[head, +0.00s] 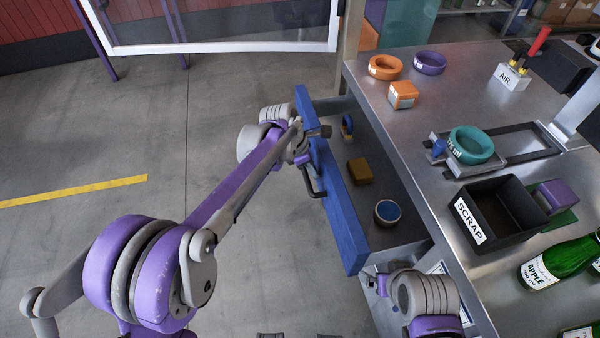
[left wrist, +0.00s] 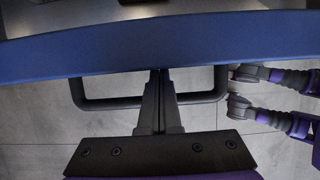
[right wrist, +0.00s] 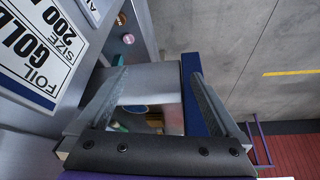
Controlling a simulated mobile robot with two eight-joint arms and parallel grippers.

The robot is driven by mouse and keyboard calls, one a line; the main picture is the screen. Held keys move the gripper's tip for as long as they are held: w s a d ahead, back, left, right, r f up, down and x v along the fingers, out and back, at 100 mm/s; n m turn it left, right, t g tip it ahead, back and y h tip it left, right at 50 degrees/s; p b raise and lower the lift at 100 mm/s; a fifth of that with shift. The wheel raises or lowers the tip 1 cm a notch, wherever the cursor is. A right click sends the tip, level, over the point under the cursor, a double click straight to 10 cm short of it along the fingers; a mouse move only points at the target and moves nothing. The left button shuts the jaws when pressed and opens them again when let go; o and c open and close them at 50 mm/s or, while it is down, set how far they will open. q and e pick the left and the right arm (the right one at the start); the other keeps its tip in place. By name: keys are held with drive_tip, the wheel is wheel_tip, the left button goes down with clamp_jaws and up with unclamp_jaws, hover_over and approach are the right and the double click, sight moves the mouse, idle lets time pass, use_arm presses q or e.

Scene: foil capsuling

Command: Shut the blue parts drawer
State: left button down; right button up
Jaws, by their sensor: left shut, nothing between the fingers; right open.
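The blue parts drawer (head: 345,215) stands pulled out from the steel bench, its long blue front facing left. Its dark bar handle (head: 312,181) is on that front. My left gripper (left wrist: 160,75) is shut and empty, its fingertips at the blue front (left wrist: 160,43) and crossing the handle (left wrist: 110,103); I cannot tell whether they touch the front. My right gripper (head: 378,283) is open by the drawer's near end. In the right wrist view, the blue front (right wrist: 193,95) shows between its spread fingers, beside the right one. Inside the drawer are a yellow-brown block (head: 360,171) and a blue-topped round piece (head: 387,212).
The bench top (head: 420,130) carries a black scrap bin (head: 502,215), a teal ring (head: 471,145) in a fixture, an orange ring (head: 385,67), a purple ring (head: 430,63) and green bottles (head: 560,258). The floor (head: 150,130) left of the drawer is clear apart from my arm.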

use_arm(q)
drive_tip(key=w+d, duration=0.1)
drive_tip(key=d, duration=0.4)
drive_tip(key=w+d+p, duration=0.1)
drive_tip(key=w+d, duration=0.1)
drive_tip(key=d, duration=0.4)
drive_tip(key=w+d+p, duration=0.1)
drive_tip(key=d, duration=0.4)
drive_tip(key=shift+w+d, duration=0.15)
drive_tip(key=shift+d, duration=0.05)
drive_tip(key=shift+w+d, duration=0.1)
drive_tip(key=shift+d, duration=0.35)
